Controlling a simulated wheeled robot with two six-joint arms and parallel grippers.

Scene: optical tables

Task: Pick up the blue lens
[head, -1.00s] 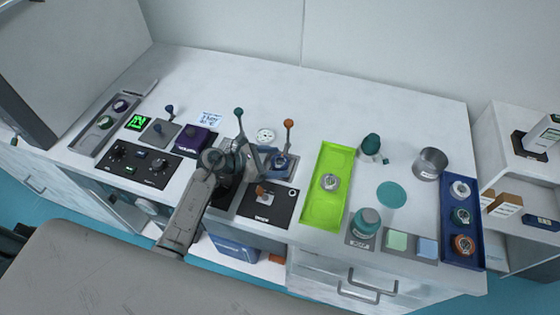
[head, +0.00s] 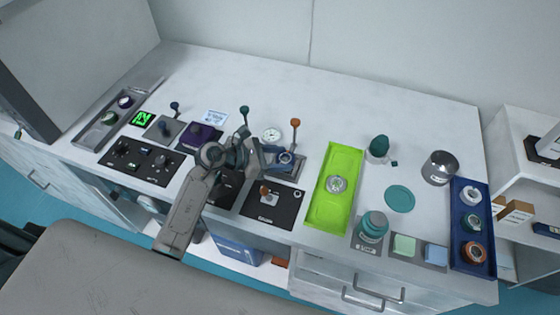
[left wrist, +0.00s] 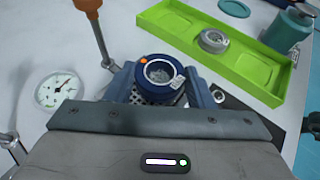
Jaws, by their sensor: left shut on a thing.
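The blue lens (left wrist: 158,78), a dark blue ring with a clear centre, an orange dot and a small white label, sits between the two blue-grey fingers of my left gripper (left wrist: 164,84) in the left wrist view. The fingers are shut on its sides. In the head view the lens (head: 286,158) shows at the tip of my left gripper (head: 280,158), over a grey plate by the orange-topped lever. A perforated surface shows just under it; I cannot tell whether the lens touches it. My right gripper is not in view.
The orange-topped lever (head: 294,132) and green-topped lever (head: 244,116) stand close to the gripper. A round gauge (head: 271,135) lies behind. A lime green tray (head: 322,211) holding a silver-rimmed lens (head: 336,184) is to the right. The back of the table is clear.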

